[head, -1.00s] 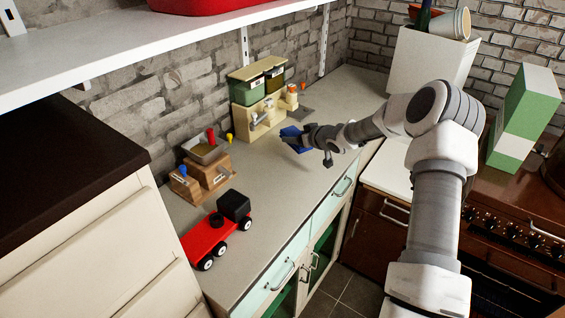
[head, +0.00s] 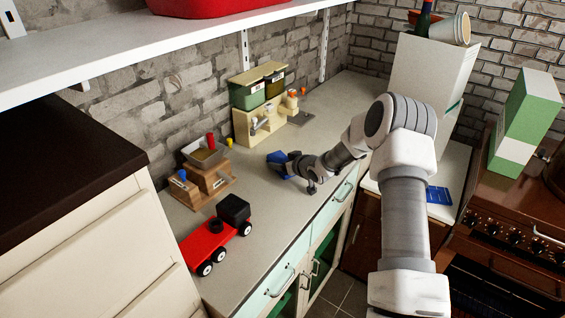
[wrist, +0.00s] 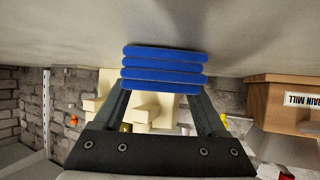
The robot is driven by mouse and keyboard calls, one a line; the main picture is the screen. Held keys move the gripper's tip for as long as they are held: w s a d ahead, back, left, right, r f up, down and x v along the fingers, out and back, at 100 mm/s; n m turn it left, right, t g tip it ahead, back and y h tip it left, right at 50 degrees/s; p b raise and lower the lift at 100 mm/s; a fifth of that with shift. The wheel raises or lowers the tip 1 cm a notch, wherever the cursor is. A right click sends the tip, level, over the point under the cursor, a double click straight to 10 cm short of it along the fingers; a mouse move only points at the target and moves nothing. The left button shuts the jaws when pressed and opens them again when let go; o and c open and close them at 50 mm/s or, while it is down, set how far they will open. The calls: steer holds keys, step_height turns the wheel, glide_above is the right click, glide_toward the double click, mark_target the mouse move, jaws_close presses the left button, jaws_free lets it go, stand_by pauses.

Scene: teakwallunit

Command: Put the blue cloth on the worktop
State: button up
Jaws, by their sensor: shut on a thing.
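The blue cloth (wrist: 163,70) is a folded stack of blue layers between my gripper's fingertips in the wrist view. In the head view the cloth (head: 278,158) shows at the end of my arm, over the grey worktop (head: 270,205). My gripper (head: 290,166) is shut on the cloth. In the wrist view my gripper (wrist: 162,90) has both fingers at the cloth's sides. The cloth is close to the worktop surface; I cannot tell whether it touches.
A toy kitchen (head: 262,105) stands behind the cloth. A wooden toy mill (head: 208,175) and a red toy truck (head: 218,235) stand to the left. The worktop in front of the cloth and to its right is largely clear. A white shelf (head: 170,50) hangs above.

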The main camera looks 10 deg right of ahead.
steer(key=shift+f, duration=0.1)
steer(key=shift+f+b, duration=0.15)
steer(key=shift+b, duration=0.15)
steer(key=o, duration=1.3)
steer(key=shift+c, duration=0.2)
steer(key=shift+r, duration=0.2)
